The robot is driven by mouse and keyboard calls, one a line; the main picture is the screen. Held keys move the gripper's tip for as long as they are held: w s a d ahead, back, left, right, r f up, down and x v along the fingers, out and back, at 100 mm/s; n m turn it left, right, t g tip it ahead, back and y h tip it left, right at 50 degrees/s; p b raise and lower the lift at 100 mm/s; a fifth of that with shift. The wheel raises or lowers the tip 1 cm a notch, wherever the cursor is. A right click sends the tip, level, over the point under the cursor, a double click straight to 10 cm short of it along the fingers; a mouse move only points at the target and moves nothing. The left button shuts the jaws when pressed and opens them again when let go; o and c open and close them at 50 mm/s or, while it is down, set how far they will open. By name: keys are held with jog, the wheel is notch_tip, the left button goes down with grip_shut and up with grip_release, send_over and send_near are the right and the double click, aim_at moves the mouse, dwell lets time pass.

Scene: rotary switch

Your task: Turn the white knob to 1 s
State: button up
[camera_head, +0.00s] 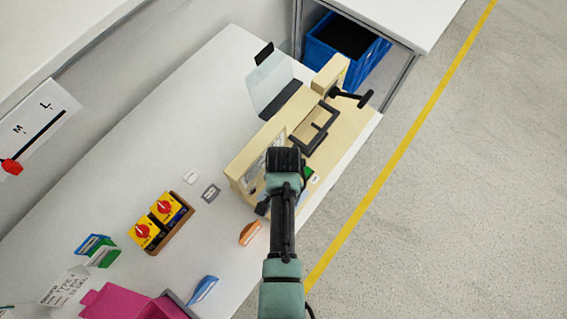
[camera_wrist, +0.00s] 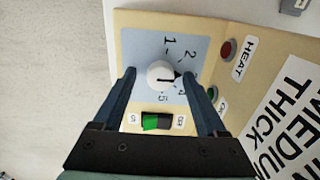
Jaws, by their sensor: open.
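The white knob (camera_wrist: 160,74) sits on a light blue dial plate (camera_wrist: 143,48) with printed numbers, on the front of a beige machine (camera_wrist: 128,22). Its black pointer points right in the wrist view, between the 2 and the 4; the 3 is not readable. The 1 is at the upper right of the knob. My gripper (camera_wrist: 159,74) is open, with one finger on the left and one on the right of the knob, gaps visible. In the head view my gripper is over the beige machine (camera_head: 245,172) and hides the knob.
Below the knob is a green and black rocker switch (camera_wrist: 157,121). A red HEAT lamp (camera_wrist: 228,50) and a green light lie to the right. On the table (camera_head: 120,150) are yellow boxes with red switches (camera_head: 155,220), an orange-handled item (camera_head: 250,232) and a magenta bin (camera_head: 125,303).

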grip_shut()
dwell(0.4)
jog(key=n+p, duration=0.1)
jog(key=n, duration=0.2)
jog(key=shift+n, duration=0.4)
jog(key=n+p, duration=0.1)
jog(key=n, duration=0.3)
jog(key=shift+n, duration=0.3)
jog(key=n+p, duration=0.1)
jog(key=n, duration=0.2)
jog(key=shift+n, duration=0.3)
jog(key=shift+n+p, duration=0.3)
jog(key=shift+n, duration=1.6)
